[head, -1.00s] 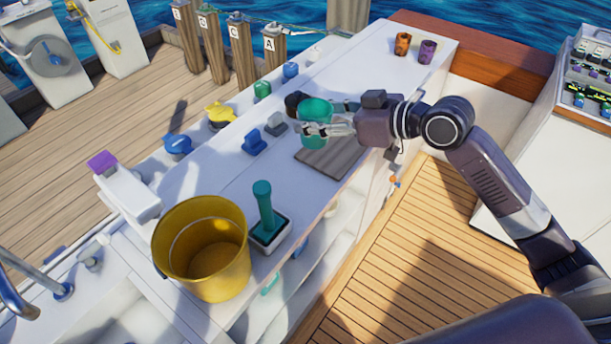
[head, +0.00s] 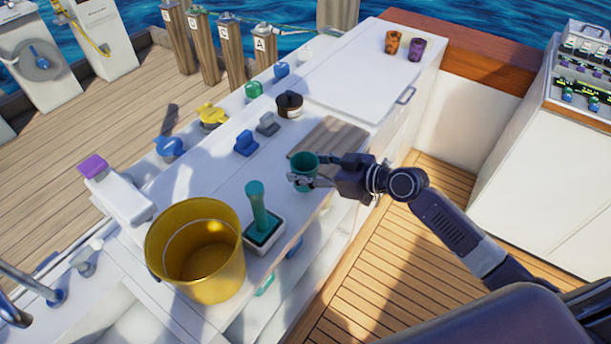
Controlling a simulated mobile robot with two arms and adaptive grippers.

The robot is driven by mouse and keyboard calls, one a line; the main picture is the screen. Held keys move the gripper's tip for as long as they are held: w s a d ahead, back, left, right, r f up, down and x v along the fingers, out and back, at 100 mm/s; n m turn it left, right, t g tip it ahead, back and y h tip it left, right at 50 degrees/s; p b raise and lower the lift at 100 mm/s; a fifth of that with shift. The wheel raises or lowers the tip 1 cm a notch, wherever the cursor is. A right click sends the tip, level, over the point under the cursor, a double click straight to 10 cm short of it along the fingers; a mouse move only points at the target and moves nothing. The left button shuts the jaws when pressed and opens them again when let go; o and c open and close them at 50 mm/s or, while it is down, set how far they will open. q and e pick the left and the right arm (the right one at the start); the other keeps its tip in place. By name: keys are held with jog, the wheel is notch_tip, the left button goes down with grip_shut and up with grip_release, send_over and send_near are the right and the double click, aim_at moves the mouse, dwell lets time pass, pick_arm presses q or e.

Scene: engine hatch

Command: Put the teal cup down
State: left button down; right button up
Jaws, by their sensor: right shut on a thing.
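The teal cup (head: 303,162) is upright at the front part of the white counter, beside the near left corner of the wooden board (head: 334,137). My right gripper (head: 308,172) is shut on the cup, with one finger on each side of it. I cannot tell whether the cup's base touches the counter. My left gripper is not in view.
A teal-handled tool (head: 257,208) stands in a square holder just left of the cup. A yellow bucket (head: 197,250) is further left. A dark lidded pot (head: 289,105) is behind the board. An orange cup (head: 392,42) and a purple cup (head: 416,50) stand at the far end.

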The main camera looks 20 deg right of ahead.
notch_tip(320, 180, down, 3)
jog(key=shift+f, duration=0.15)
jog(key=shift+f, duration=0.1)
jog(key=o, duration=1.2)
jog(key=shift+c, duration=0.2)
